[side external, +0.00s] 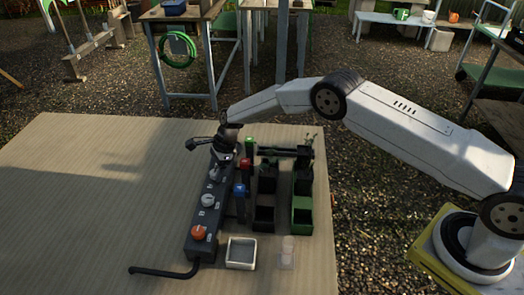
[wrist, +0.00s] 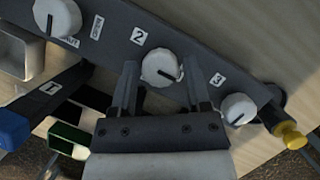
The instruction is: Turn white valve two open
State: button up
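White valve two (wrist: 162,67) is a round white knob with a dark pointer line, set on a dark grey manifold (wrist: 110,20) beside a "2" label. Its pointer slants to the lower right in the wrist view. My gripper (wrist: 161,72) is open, one finger to each side of this knob, with small gaps and nothing held; contact is not clear. In the side view my gripper (side external: 224,154) points down over the far part of the manifold (side external: 196,246) and hides the knob beneath it.
White valve three (wrist: 239,108) is close to my right finger. Another white knob (wrist: 57,16) is at upper left. An orange knob (side external: 198,232) marks the near end. Blue (side external: 240,189), red (side external: 245,163) and green (side external: 249,142) capped parts stand alongside. The table's left is clear.

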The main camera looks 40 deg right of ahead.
jog(key=shift+o, duration=0.9)
jog(key=shift+r, duration=0.1)
jog(key=v, duration=0.7)
jog(key=shift+r, duration=0.25)
jog(key=shift+d+r, duration=0.1)
jog(key=shift+d, duration=0.1)
jog(key=s+d+r+n+t+h, duration=0.1)
jog(key=s+d+r+n, duration=0.3)
jog(key=s+n, duration=0.15)
jog(key=s+d+r+n+h, duration=0.2)
jog(key=s+d+r+n, duration=0.25)
jog(key=s, duration=0.25)
jog(key=s+d+r+n, duration=0.1)
jog(key=s+d+n, duration=0.1)
jog(key=s+n, duration=0.3)
jog(key=s+d+r+n+h, duration=0.1)
jog(key=s+n, duration=0.4)
jog(key=s, duration=0.9)
jog(key=shift+s+d+r+t, duration=0.3)
jog(key=shift+d+t, duration=0.1)
jog(key=shift+d, duration=0.45)
